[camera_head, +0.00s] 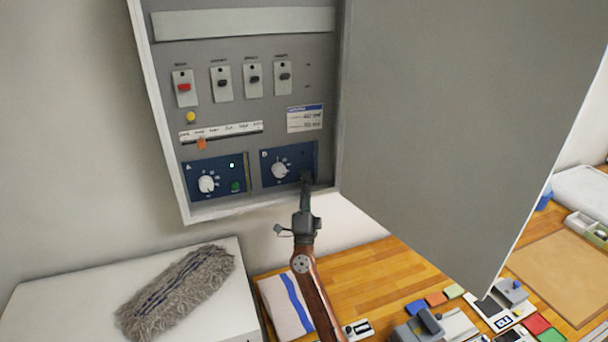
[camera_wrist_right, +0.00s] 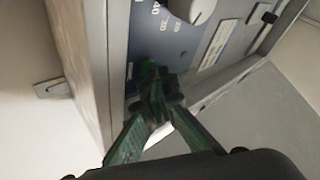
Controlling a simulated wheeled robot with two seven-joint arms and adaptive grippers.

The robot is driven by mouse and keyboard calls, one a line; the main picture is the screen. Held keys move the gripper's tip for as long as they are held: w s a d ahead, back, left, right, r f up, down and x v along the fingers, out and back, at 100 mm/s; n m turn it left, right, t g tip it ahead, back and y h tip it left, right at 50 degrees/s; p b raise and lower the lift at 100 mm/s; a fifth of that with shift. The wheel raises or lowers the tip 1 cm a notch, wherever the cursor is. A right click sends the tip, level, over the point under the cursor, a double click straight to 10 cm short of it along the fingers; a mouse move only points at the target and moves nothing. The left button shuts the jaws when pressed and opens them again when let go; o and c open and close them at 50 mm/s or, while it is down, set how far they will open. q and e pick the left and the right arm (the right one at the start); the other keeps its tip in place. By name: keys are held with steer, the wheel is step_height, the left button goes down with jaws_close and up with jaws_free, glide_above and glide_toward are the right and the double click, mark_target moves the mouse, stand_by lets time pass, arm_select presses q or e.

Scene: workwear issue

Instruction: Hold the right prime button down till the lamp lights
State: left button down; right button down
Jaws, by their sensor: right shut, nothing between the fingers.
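The right blue panel, marked B (camera_head: 268,181), is at the bottom right of the open grey cabinet, with a white dial (camera_head: 280,170). My right gripper (camera_head: 306,179) is shut and empty, its fingertips at the panel's lower right. It hides the prime button there in the head view. In the right wrist view a bit of green button (camera_wrist_right: 150,66) shows beside the shut fingertips (camera_wrist_right: 157,88); I cannot tell whether they touch or press it. No lit lamp shows on panel B. My left gripper is not in view.
The left panel A (camera_head: 190,172) has a small bright lamp (camera_head: 232,165), a dial and a green button (camera_head: 235,187). The open cabinet door (camera_head: 450,120) fills the right. Below are a grey mop head (camera_head: 178,290) and a wooden table (camera_head: 350,262) with several items.

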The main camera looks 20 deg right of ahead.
stand_by(0.8)
steer(key=shift+s+p, duration=0.7)
steer(key=shift+s, duration=0.1)
steer(key=s+p, duration=0.3)
steer(key=s, duration=0.2)
steer(key=shift+a, duration=0.2)
stand_by(0.4)
